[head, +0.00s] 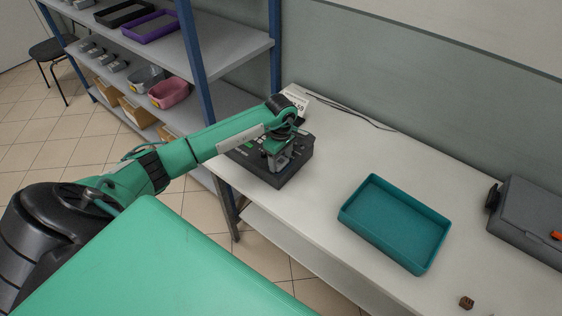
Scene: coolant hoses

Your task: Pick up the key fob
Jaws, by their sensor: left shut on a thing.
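My left gripper (276,163) points down over a black box-shaped device (291,172) at the left end of the white table. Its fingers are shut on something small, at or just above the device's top. The fingers and wrist hide what it is. I cannot make out a key fob for certain anywhere in view. My right gripper is not in view.
An empty teal tray (366,237) lies mid-table. A grey case (530,215) stands at the right, and a small brown block (466,302) lies near the front edge. A white sign (297,101) and dark cable (345,109) are behind. A shelf rack (235,58) stands left.

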